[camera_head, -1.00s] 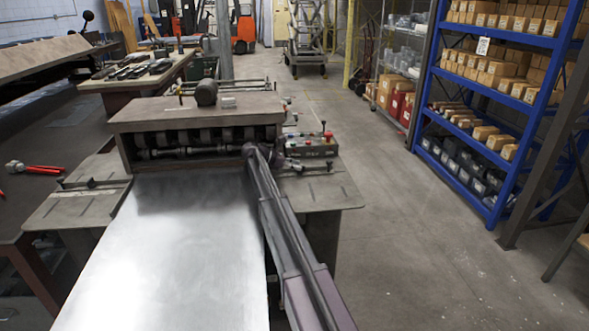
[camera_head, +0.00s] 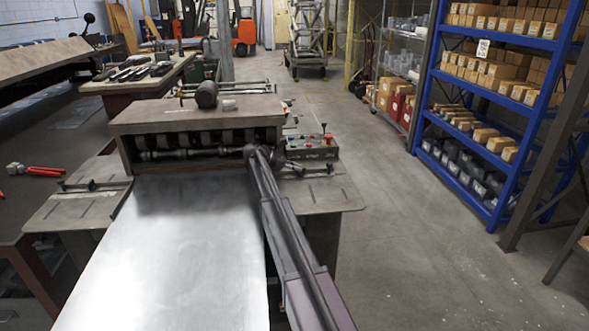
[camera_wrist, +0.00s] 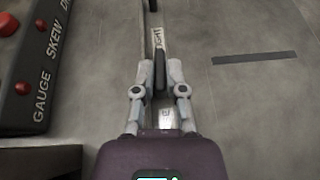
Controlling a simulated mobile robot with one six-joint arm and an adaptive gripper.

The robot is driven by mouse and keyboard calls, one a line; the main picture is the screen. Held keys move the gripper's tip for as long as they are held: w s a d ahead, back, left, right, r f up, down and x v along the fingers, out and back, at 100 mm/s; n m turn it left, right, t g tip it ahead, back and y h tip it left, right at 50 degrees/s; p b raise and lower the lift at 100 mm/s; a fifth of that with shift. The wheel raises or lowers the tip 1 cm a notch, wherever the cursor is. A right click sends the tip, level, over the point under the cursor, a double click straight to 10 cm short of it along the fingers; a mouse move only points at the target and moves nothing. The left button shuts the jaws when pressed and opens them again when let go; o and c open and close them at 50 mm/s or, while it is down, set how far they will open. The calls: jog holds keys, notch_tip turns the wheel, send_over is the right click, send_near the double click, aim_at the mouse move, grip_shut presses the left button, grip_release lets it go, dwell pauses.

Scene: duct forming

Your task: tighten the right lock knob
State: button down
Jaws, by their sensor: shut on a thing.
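In the wrist view, the right lock knob (camera_wrist: 160,72) is a dark, narrow upright piece on a metal rail, beside a label partly reading "GHT". My gripper (camera_wrist: 160,78) has one finger on each side of the knob and is shut on it. The lower part of the knob is partly hidden between the fingers. In the head view, my arm reaches to the right side of the forming machine (camera_head: 195,112), and the fingers cannot be made out there.
A control box (camera_head: 312,148) with red buttons sits close by; in the wrist view its labels read GAUGE and SKEW. A metal sheet (camera_head: 170,250) lies left of my arm. A similar clamp (camera_head: 92,184) is on the left table.

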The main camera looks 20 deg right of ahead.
jog(key=shift+w+d+m+g+y, duration=0.1)
jog(key=shift+w+m+g+y, duration=0.15)
jog(key=shift+m+g, duration=0.35)
jog(key=shift+w+d+m+g+y, duration=0.1)
jog(key=shift+m+g+y, duration=0.15)
jog(key=shift+m+g, duration=0.3)
jog(key=c, duration=0.7)
grip_release()
jog(key=shift+a, duration=0.1)
